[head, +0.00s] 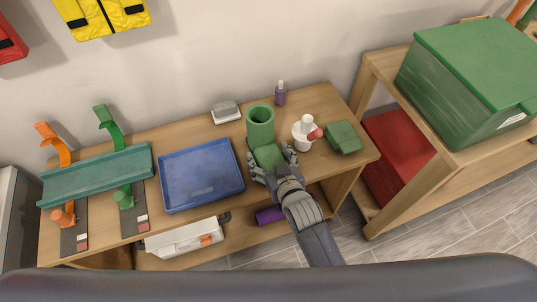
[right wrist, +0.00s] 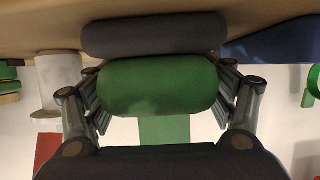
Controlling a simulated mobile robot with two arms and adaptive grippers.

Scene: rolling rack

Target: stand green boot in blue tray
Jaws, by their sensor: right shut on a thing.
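The green boot (head: 260,127) is upright just right of the blue tray, its round opening up and its toe toward me. My right gripper (head: 273,165) is shut on the toe part, one finger on each side. In the right wrist view the boot's rounded green toe (right wrist: 160,87) and dark sole (right wrist: 150,35) show between the fingers. I cannot tell whether the sole touches the bench top. The blue tray (head: 203,207) lies empty on the bench, and its edge shows in the right wrist view (right wrist: 275,48). My left gripper is not in view.
A purple bottle (head: 280,95) and a grey-white box (head: 226,112) are behind. A teal trough (head: 97,175) on orange and green stands is left of the tray.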

